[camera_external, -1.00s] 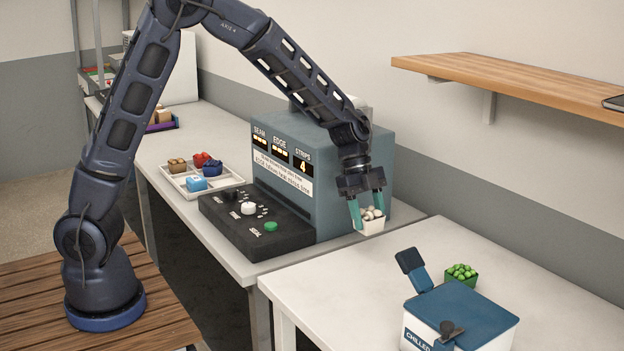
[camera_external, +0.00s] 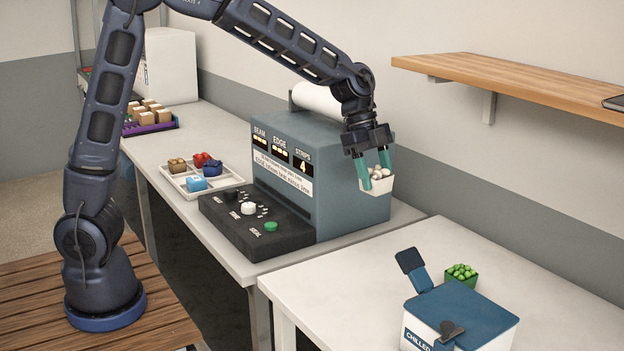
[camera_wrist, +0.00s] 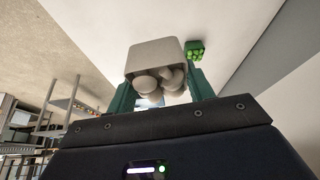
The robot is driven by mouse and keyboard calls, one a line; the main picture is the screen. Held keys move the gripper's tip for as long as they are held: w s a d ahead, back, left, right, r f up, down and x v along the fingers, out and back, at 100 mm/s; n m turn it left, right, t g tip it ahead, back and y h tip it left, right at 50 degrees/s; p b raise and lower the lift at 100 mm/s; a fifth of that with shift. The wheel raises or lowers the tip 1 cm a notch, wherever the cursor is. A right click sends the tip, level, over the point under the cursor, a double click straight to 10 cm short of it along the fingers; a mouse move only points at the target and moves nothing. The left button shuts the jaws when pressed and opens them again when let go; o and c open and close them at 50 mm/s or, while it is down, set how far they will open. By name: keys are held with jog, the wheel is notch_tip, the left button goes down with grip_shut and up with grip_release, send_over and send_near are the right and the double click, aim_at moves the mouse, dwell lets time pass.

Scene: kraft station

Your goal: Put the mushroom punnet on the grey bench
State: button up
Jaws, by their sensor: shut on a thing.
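The mushroom punnet (camera_external: 377,186) is a small white tub with pale mushrooms in it. My gripper (camera_external: 376,175) is shut on it, with green fingers on either side. The punnet hangs in the air, tilted, by the right end of the blue-grey sealing machine. In the wrist view the punnet (camera_wrist: 155,52) sits between the fingers, mushrooms showing at its near side. A light grey bench top (camera_external: 222,240) carries the machine. A paler bench (camera_external: 345,280) stands at the front right. Which of them is the grey bench I cannot tell for sure.
The sealing machine (camera_external: 345,215) stands close to the punnet. A white divided tray (camera_external: 228,181) holds colored items. A green punnet (camera_external: 461,273) and a blue-lidded chilled box (camera_external: 470,308) stand on the paler bench. A wooden shelf (camera_external: 510,80) juts from the wall. The paler bench's left part is clear.

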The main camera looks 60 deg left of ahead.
jog(key=s+d+r+n+t+y, duration=0.1)
jog(key=s+d+r+n, duration=0.1)
jog(key=s+d+n, duration=0.2)
jog(key=s+d+r+n+t, duration=0.2)
jog(key=s+d, duration=0.8)
jog(key=d, duration=1.1)
jog(key=n, duration=0.2)
jog(key=shift+s+n+y, duration=0.2)
jog(key=shift+n+y, duration=0.2)
jog(key=shift+w+f, duration=0.1)
jog(key=w+f+m+g+h, duration=0.1)
jog(key=w+f+m, duration=0.15)
jog(key=w, duration=0.75)
jog(key=w+f+m+g, duration=0.1)
jog(key=w+m, duration=0.2)
jog(key=w, duration=0.6)
jog(key=f, duration=2)
jog(key=shift+w+d, duration=0.2)
jog(key=shift+d, duration=0.1)
jog(key=shift+f, duration=0.2)
jog(key=o, duration=1)
jog(key=shift+c, duration=0.2)
